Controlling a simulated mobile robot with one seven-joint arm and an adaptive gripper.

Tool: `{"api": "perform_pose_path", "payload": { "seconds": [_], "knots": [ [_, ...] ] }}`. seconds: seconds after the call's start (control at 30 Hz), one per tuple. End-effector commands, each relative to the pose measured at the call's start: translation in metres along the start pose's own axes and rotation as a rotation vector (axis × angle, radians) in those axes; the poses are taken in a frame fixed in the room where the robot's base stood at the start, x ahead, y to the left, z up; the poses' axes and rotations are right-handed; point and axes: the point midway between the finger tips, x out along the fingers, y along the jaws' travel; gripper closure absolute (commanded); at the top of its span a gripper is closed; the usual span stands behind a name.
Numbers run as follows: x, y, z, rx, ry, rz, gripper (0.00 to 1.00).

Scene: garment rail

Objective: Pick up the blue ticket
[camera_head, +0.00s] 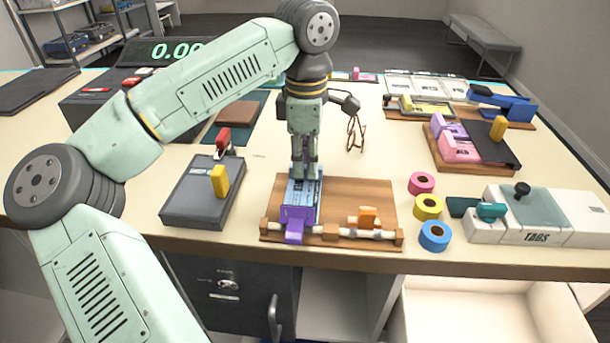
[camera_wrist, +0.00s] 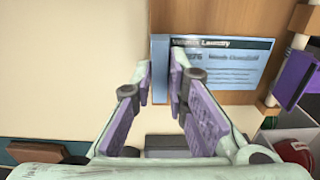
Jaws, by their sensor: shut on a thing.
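The blue ticket (camera_head: 301,197) lies on the wooden board (camera_head: 350,195) near the table's front edge. It also shows in the wrist view (camera_wrist: 235,65), with dark print on it. My gripper (camera_head: 304,178) points down at the far end of the ticket. In the wrist view, my gripper's fingertips (camera_wrist: 161,78) are close together with the ticket's edge between them. A purple clip (camera_head: 295,222) on the board's front rail covers the ticket's near end in the head view. The purple clip also shows at the right of the wrist view (camera_wrist: 295,78).
An orange clip (camera_head: 368,216) sits on the same rail. A dark grey box with a yellow handle (camera_head: 200,195) stands left of the board.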

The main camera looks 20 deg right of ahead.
Motion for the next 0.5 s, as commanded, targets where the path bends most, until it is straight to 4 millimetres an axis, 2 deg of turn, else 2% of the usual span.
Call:
{"api": "perform_pose_path", "payload": {
  "seconds": [0.17,0.5],
  "knots": [
    [-0.008,0.001,0.000,-0.001,0.001,0.001,0.97],
    [-0.072,0.001,0.001,-0.001,0.001,0.002,0.97]
  ]
}}
